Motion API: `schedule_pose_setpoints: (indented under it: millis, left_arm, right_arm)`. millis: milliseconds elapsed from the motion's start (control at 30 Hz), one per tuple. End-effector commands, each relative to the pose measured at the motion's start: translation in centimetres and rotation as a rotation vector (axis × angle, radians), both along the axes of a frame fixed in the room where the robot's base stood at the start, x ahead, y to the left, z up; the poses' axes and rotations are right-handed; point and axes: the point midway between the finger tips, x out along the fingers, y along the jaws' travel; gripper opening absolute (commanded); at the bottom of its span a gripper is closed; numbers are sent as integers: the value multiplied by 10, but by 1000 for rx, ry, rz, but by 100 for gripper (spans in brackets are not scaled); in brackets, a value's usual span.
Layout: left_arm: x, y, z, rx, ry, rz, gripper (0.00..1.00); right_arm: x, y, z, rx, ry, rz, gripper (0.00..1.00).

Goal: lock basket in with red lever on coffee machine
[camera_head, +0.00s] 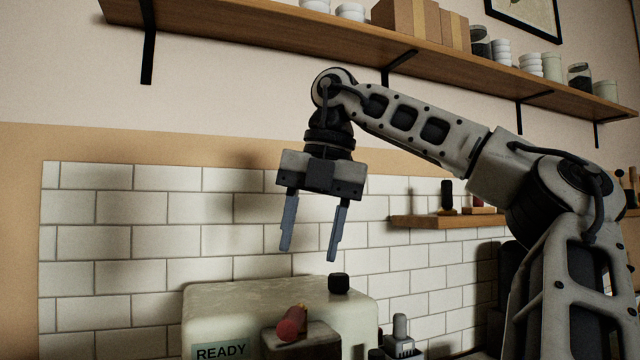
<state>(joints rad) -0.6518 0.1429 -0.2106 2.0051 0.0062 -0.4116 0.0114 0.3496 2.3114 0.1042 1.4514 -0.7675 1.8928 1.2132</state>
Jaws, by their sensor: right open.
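The coffee machine (228,305) is a pale cream box at the bottom centre, with a sign reading READY on its front. The red lever (292,324) sticks out at the top of a brown-grey block on the machine's front. A black knob (339,284) stands on the machine's top. The basket is not in view; the lower part of the machine is cut off by the picture's edge. My right gripper (310,254) is open and empty, fingers pointing down, above the machine and apart from the lever. My left gripper is not in view.
A long wooden shelf (290,30) with boxes, jars and stacked cups runs along the wall above my arm. A small wooden shelf (430,221) is on the tiled wall at the right. Small grey and black items (400,340) stand right of the machine.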

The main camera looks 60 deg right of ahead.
Motion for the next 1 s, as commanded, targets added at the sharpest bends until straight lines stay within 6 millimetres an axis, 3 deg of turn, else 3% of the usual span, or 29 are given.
schedule_pose_setpoints:
  millis: [100, 333, 1000]
  left_arm:
    - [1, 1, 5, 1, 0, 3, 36]
    - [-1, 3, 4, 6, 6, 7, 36]
    - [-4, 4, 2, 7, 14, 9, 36]
  right_arm:
    - [-4, -2, 29, -1, -1, -2, 47]
    - [-10, -4, 57, -1, 0, 0, 47]
    - [-12, -4, 61, 0, 0, 1, 47]
